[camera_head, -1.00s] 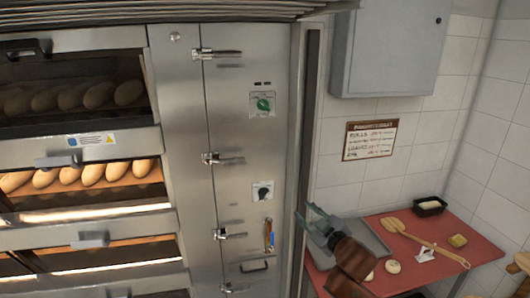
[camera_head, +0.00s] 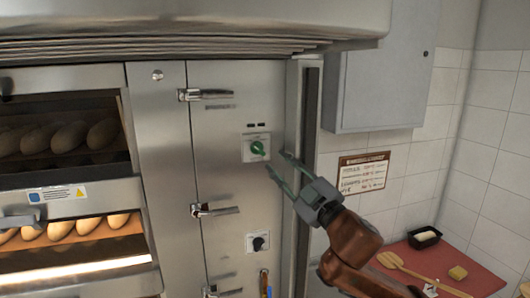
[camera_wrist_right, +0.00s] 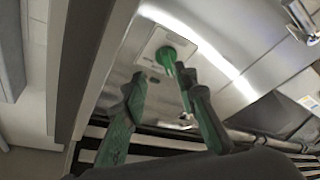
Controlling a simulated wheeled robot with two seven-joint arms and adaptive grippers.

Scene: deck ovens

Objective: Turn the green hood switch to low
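The green hood switch (camera_head: 257,148) is a round knob on a pale square plate, high on the steel door panel. In the right wrist view the green switch (camera_wrist_right: 168,56) shows above and between my fingers, its handle pointing down toward the right finger. My right gripper (camera_head: 278,163) is open, its fingers spread, just right of and slightly below the switch in the head view. The wrist view shows the right gripper (camera_wrist_right: 160,95) empty; whether a fingertip touches the knob I cannot tell. My left gripper is not in view.
A black knob (camera_head: 258,243) sits lower on the same panel. Door latches (camera_head: 205,94) stick out at the left. The hood (camera_head: 190,45) overhangs above. A grey wall cabinet (camera_head: 378,75) and a red table (camera_head: 455,262) are at the right.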

